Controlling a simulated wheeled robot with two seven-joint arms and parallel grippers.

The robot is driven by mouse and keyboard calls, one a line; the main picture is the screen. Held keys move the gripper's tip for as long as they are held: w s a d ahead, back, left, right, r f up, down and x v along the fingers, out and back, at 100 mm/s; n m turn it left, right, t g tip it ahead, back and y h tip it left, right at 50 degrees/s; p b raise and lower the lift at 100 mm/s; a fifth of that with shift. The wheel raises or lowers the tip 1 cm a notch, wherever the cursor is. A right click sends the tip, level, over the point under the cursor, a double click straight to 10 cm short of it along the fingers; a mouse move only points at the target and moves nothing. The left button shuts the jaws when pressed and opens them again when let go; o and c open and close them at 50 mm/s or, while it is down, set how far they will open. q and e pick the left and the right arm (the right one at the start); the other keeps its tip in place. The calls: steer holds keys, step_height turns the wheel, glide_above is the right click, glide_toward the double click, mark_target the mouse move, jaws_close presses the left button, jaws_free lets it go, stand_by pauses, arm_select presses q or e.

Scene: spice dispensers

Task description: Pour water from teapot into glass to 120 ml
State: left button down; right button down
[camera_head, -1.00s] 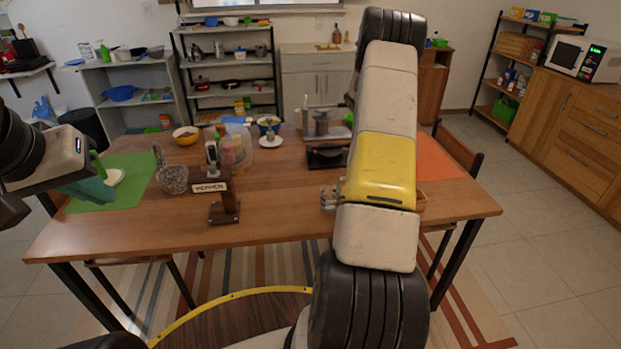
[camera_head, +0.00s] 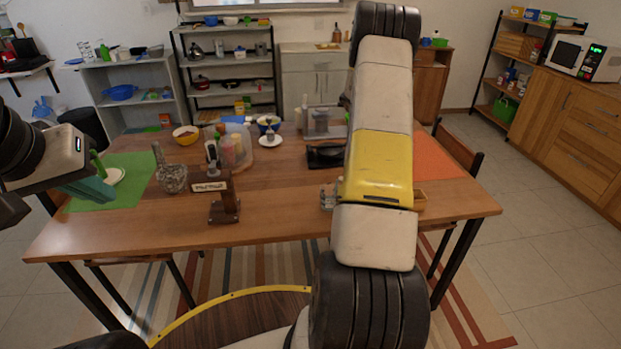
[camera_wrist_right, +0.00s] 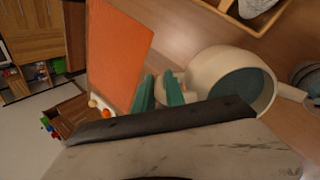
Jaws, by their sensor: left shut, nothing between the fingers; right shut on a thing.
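The cream teapot (camera_wrist_right: 207,77) with a teal inside shows in the right wrist view. Its open mouth faces the camera and its spout points to the right edge. My right gripper (camera_wrist_right: 160,92), with teal fingers, is shut on the teapot at its handle side. A clear grey glass (camera_wrist_right: 308,74) is cut off at the right edge, close to the spout. In the head view a glass (camera_head: 327,197) stands at the table's front, partly behind my right arm, which hides the teapot. I see no water stream. My left gripper (camera_head: 93,188) is shut and empty above the green mat.
The wooden table (camera_head: 280,222) holds a wooden stand (camera_head: 222,203), a stone mortar (camera_head: 172,178) and several containers at the back. An orange mat (camera_head: 437,158) lies at the right. A wooden tray (camera_wrist_right: 262,14) is near the teapot. The table's front middle is clear.

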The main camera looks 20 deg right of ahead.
steer(key=shift+s+a+r+h+p, duration=0.15)
steer(key=shift+a+r+h+p, duration=0.35)
steer(key=shift+a+r, duration=0.15)
stand_by(1.2)
steer(key=shift+w+d+f+g+y+b, duration=0.2)
steer(key=shift+w+d+f+y+b, duration=0.2)
steer(key=shift+d+f+y, duration=1)
steer(key=shift+w+d+f+g+y+b, duration=0.35)
steer(key=shift+d+f+y, duration=0.5)
steer(key=shift+f, duration=1.05)
steer(key=shift+w+d+f+g+y+b, duration=0.1)
steer(key=shift+w+d+f+y+b, duration=0.25)
steer(key=shift+d+f+y, duration=1.05)
steer(key=shift+s+f+b, duration=0.15)
steer(key=shift+f+b, duration=0.25)
steer(key=shift+f, duration=0.2)
steer(key=shift+r, duration=0.15)
steer(key=shift+r, duration=2.35)
steer(key=shift+r, duration=0.15)
